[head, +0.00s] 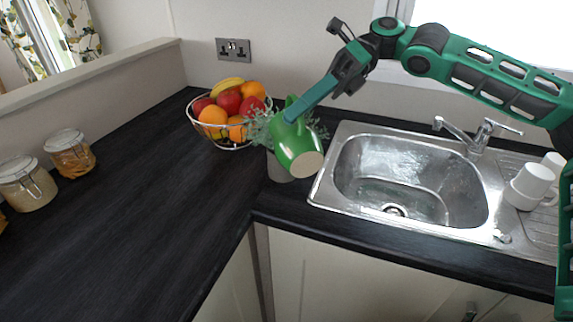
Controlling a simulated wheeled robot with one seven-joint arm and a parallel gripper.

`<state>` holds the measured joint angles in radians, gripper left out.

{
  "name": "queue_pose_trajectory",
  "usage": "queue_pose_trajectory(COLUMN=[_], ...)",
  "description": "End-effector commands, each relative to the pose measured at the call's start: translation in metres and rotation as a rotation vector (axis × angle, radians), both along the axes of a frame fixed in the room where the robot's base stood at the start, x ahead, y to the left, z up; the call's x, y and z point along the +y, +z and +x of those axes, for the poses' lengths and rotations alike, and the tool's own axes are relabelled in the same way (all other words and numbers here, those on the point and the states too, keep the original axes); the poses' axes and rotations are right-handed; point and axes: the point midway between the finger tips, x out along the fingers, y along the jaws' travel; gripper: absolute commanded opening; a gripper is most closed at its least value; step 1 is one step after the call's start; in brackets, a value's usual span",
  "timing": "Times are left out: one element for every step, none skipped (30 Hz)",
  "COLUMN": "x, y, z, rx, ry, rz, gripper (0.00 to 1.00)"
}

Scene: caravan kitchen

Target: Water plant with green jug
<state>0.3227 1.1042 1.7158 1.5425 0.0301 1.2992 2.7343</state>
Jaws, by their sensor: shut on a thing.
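The green jug (294,146) is held in the air, tilted, with its pale round end facing down toward the camera. My gripper (298,106) is shut on the jug from above and behind; the exact contact is hard to see. The plant (259,128) has thin grey-green leaves that show on both sides of the jug. Its grey pot (277,171) stands on the dark counter at the corner, left of the sink. The jug hides the middle of the plant and much of the pot. I cannot see any water or the jug's spout clearly.
A wire bowl of fruit (222,142) stands just left of the plant. The steel sink (409,180) is to the right, with a tap (473,137) and white cups (530,184). Glass jars (70,153) stand at far left. The left counter (130,220) is clear.

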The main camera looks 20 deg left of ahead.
Motion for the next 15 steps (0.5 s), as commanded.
queue_pose_trajectory(x=[0.0004,0.0006,0.0007,0.0010,0.0011,0.0014,0.0016,0.0017,0.0020,0.0021,0.0023,0.0026,0.0027,0.0027,0.0030], y=[0.0007,0.0008,0.0010,0.0011,0.0012,0.0014,0.0015,0.0017,0.0019,0.0021,0.0023,0.0025,0.0027,0.0030,0.0032], z=[0.0002,0.0003,0.0005,0.0007,0.0009,0.0010,0.0012,0.0015,0.0017,0.0020,0.0023,0.0025,0.0028,0.0031,0.0034], rx=[0.002,0.004,0.006,0.008,0.009,0.011,0.013,0.014,0.016,0.018,0.020,0.022,0.024,0.026,0.028], ry=[0.001,0.001,0.000,0.000,0.001,0.000,0.001,0.000,0.001,0.001,0.000,0.001,0.001,0.001,0.001], rz=[0.000,-0.001,-0.003,-0.004,-0.005,-0.007,-0.007,-0.008,-0.010,-0.011,-0.012,-0.013,-0.015,-0.015,-0.018], gripper=[0.00,0.00,0.00,0.00,0.00,0.00,0.00,0.00,0.00,0.00,0.00,0.00,0.00,0.00,0.00])
